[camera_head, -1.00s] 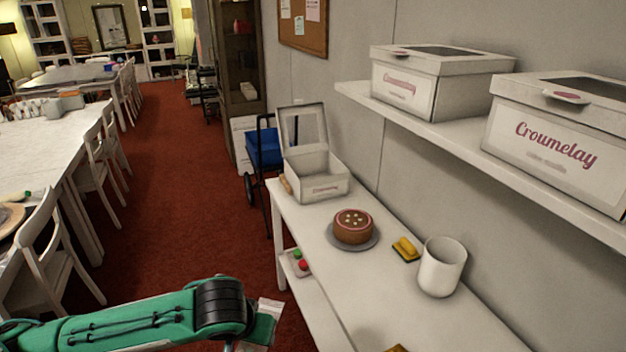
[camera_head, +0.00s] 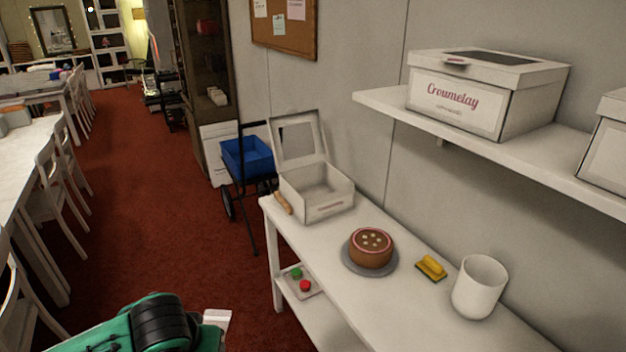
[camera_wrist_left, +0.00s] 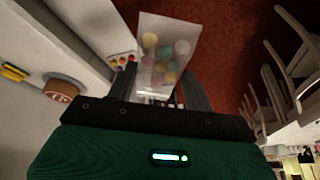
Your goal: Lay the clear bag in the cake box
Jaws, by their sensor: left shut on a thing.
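The open cake box (camera_head: 318,204) stands at the far end of the white table, its windowed lid (camera_head: 298,141) raised against the wall. It looks empty. The clear bag (camera_wrist_left: 165,50), with several pastel round pieces inside, is between the fingers of my left gripper (camera_wrist_left: 156,92), which is shut on it. In the head view only a pale corner of the bag (camera_head: 217,319) shows, beside my green left arm at the bottom, over the floor and short of the table. The left fingers are hidden there. My right gripper is not in view.
A rolling pin (camera_head: 283,203) lies beside the box. A closed cake box (camera_head: 480,95) sits on the wall shelf. A blue cart (camera_head: 247,157) stands behind.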

